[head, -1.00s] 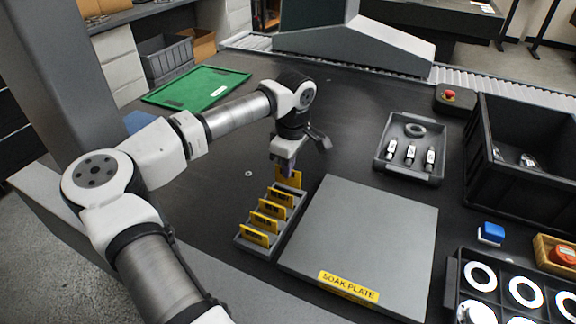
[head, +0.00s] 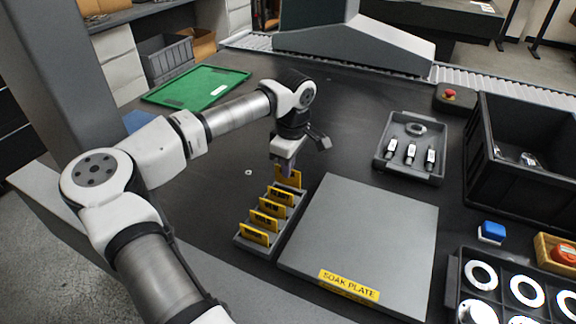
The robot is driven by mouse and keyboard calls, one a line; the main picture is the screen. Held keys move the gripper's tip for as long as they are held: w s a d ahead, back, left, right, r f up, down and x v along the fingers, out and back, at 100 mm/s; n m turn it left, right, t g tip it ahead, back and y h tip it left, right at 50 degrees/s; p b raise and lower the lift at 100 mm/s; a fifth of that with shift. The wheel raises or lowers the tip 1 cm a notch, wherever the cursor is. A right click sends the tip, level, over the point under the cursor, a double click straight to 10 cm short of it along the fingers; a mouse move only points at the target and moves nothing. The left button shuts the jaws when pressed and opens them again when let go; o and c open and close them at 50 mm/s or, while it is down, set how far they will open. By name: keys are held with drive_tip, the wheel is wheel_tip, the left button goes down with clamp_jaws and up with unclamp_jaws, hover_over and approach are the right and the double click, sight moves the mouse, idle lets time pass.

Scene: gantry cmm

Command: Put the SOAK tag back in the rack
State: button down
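A grey rack (head: 243,245) with several slots stands on the dark table, left of the soak plate. Several yellow tags stand in it, the nearest of them a yellow tag (head: 254,234) at the front end; their lettering is too small to read. My gripper (head: 287,166) points down over the rack's far end. It appears shut on one more yellow tag (head: 289,178), which is upright at the far slot. I cannot tell whether this tag's lower edge is seated in the slot. Its lettering is not readable, and the fingertips are partly hidden.
The flat grey soak plate (head: 370,235) lies close to the rack's right. A grey tray (head: 432,177) with several small parts, a black bin (head: 520,180) and a blue block (head: 491,232) are farther right. A green tray (head: 195,88) lies far left.

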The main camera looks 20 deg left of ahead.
sight(288, 185)
drive_tip(key=shift+f, duration=0.3)
idle(0.4)
drive_tip(key=shift+f+b, duration=0.2)
drive_tip(key=shift+b, duration=0.15)
drive_tip(key=shift+f, duration=0.1)
drive_tip(key=shift+f+b, duration=0.45)
drive_tip(key=shift+f, duration=0.05)
drive_tip(key=shift+f, duration=0.2)
idle(0.6)
drive_tip(key=shift+f+b, duration=0.35)
drive_tip(key=shift+b, duration=0.05)
drive_tip(key=c, duration=2.1)
unclamp_jaws()
